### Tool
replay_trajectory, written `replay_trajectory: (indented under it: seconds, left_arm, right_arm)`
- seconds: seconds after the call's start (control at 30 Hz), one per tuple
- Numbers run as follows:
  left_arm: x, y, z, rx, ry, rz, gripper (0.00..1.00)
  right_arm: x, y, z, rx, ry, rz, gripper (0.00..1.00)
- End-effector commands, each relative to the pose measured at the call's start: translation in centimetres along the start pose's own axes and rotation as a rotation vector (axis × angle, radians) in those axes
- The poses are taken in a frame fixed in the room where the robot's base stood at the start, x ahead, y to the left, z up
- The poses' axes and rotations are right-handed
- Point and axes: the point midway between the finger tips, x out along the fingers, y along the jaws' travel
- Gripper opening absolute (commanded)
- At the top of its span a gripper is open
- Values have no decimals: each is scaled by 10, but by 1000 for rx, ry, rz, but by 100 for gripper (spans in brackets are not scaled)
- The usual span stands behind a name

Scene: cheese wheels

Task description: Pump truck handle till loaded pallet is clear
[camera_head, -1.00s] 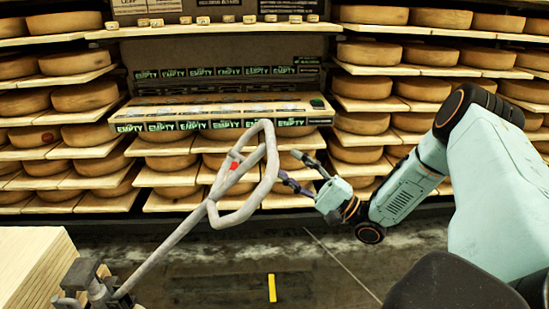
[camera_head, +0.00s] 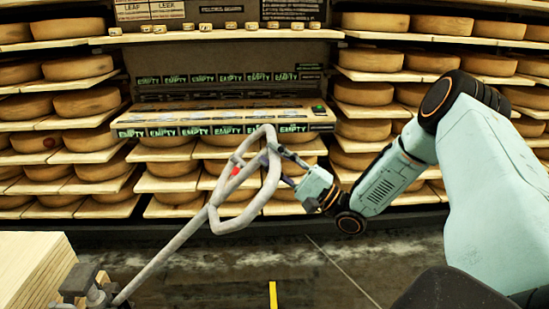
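The grey pump truck handle (camera_head: 168,251) slants up from the lower left and ends in a closed loop (camera_head: 235,222) with a small red part at its left side. My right gripper (camera_head: 279,165) reaches in from the right, its two dark fingers apart at the loop's right bar. Whether the fingers touch the bar I cannot tell. The truck's dark hinge (camera_head: 85,284) shows at the lower left, beside a stack of pale wooden boards (camera_head: 32,265). The pallet under the stack is out of view. My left gripper is not in view.
Shelves of cheese wheels (camera_head: 85,102) fill the back wall. A sloped bench (camera_head: 222,111) with rows of "EMPTY" labels and a green button (camera_head: 318,109) stands in the middle. The dark floor (camera_head: 215,275), with a yellow strip (camera_head: 273,294), is clear.

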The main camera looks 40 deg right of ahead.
Motion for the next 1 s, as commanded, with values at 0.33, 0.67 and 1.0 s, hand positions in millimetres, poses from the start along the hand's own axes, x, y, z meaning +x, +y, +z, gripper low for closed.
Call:
replay_trajectory:
  seconds: [0.33,0.67,1.0]
  left_arm:
    - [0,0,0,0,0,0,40]
    - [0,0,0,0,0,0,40]
    - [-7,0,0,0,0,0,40]
  right_arm:
    - [0,0,0,0,0,0,0]
    - [0,0,0,0,0,0,0]
    - [12,-4,5,-4,-2,13,0]
